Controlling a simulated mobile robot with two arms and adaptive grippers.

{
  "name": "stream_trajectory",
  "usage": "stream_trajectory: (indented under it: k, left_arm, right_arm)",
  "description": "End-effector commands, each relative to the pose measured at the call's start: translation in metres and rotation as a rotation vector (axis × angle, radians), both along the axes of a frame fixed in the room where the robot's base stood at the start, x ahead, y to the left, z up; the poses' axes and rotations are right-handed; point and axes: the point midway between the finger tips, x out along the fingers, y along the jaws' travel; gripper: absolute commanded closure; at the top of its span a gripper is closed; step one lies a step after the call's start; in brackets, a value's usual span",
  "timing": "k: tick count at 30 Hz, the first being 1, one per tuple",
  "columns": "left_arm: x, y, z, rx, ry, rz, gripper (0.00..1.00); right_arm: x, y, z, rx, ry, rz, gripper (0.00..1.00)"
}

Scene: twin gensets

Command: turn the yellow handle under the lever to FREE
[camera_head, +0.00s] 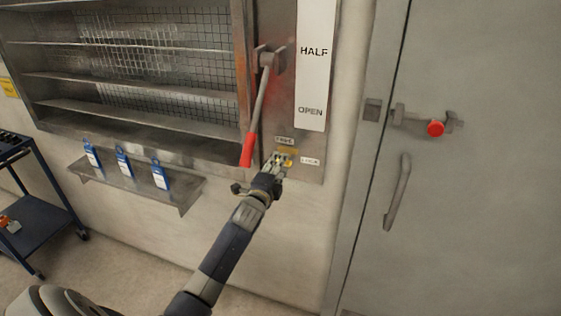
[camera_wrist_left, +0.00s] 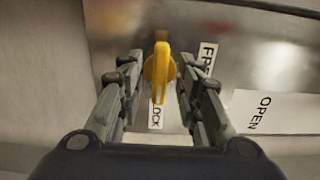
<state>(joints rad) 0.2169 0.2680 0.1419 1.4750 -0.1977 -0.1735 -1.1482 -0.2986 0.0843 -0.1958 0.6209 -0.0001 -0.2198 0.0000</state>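The yellow handle (camera_wrist_left: 160,72) is on the metal panel, with its long axis running toward the LOCK label (camera_wrist_left: 156,114) in the left wrist view. The FREE label (camera_wrist_left: 207,58) is to its right there. In the head view the handle (camera_head: 287,161) is partly hidden by my left gripper (camera_head: 279,164). The left gripper's two fingers stand open on either side of the handle, with gaps visible on both sides. The grey lever with a red grip (camera_head: 248,148) hangs down, tilted, above and left of the handle. My right gripper is not in view.
A white strip marked HALF and OPEN (camera_head: 314,80) is above right. A grey door (camera_head: 480,200) with a red knob is at right. A dark cart (camera_head: 45,215) stands far left.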

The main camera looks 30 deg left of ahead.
Motion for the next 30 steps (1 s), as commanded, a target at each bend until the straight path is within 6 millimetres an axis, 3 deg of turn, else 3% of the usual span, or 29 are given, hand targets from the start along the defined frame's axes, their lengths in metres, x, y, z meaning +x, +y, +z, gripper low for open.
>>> stream_trajectory:
  k: [6, 17, 21, 22, 30]
  left_arm:
    - [0.016, 0.004, 0.000, 0.001, 0.000, 0.000, 0.68]
    - [0.019, 0.005, 0.000, 0.001, 0.001, 0.000, 0.68]
    - [0.019, 0.005, 0.000, 0.001, 0.001, 0.000, 0.97]
    - [0.019, 0.005, -0.001, 0.000, 0.001, 0.000, 1.00]
    - [0.019, 0.005, -0.001, -0.005, 0.001, 0.000, 1.00]
  right_arm:
    - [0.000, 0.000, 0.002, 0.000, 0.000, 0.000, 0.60]
    - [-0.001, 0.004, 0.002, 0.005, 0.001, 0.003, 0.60]
    - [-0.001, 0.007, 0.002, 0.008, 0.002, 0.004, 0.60]
    - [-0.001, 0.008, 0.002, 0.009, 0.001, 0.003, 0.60]
    - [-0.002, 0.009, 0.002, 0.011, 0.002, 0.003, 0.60]
